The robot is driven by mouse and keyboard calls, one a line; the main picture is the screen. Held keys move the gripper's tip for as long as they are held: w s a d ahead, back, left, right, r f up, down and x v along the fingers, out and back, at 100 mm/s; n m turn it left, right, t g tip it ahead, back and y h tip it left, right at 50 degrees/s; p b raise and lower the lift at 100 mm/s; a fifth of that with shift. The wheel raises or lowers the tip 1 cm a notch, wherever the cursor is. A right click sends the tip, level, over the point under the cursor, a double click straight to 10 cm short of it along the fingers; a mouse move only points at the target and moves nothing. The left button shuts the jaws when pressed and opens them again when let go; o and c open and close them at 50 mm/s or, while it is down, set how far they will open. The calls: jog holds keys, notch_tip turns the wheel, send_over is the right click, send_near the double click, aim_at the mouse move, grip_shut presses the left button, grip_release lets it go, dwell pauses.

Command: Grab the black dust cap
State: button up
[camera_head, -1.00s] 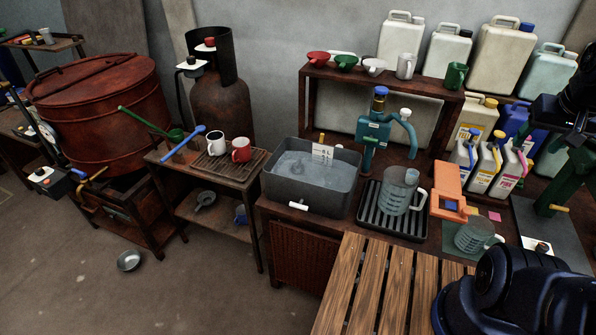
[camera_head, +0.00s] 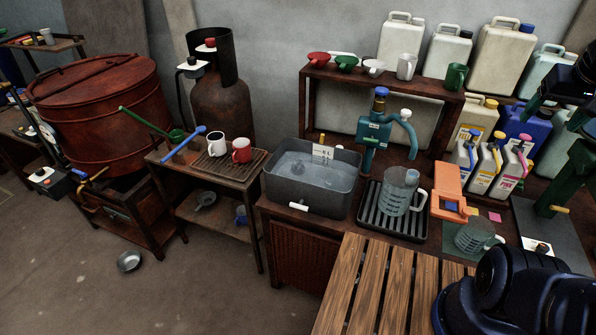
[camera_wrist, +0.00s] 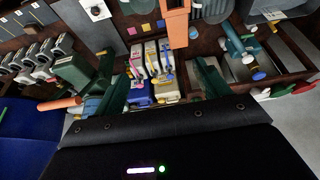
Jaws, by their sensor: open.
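A small dark round piece (camera_head: 541,246) sits on a white card at the right of the bench. It also shows at the top of the wrist view (camera_wrist: 96,11). It may be the black dust cap, but it is too small to be sure. My gripper (camera_wrist: 160,88) is open and empty, its dark green fingers apart. It hangs over the bench's right end, above the small labelled jugs (camera_wrist: 153,65), away from the dark piece. In the head view my gripper is only partly in frame at the right edge.
A green device with a yellow-ended handle (camera_head: 561,208) stands close to the white card. An orange holder (camera_head: 447,187), a measuring jug (camera_head: 473,237) and several jugs crowd the bench. A grey water basin (camera_head: 310,204) and green pump (camera_head: 372,145) are further left.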

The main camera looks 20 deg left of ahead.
jog(key=w+a+r+n+g, duration=0.1)
jog(key=w+a+r+n, duration=0.3)
jog(key=w+a, duration=0.75)
jog(key=w+a+r+n+g, duration=0.1)
jog(key=w+a+r+n, duration=0.35)
jog(key=w+a, duration=0.7)
jog(key=n+g, duration=0.3)
jog(key=n, duration=0.6)
send_over(298, 164)
notch_tip(298, 164, down, 47)
jog(key=shift+w+f, duration=0.1)
jog(key=shift+f, duration=5.4)
jog(key=c, duration=1.1)
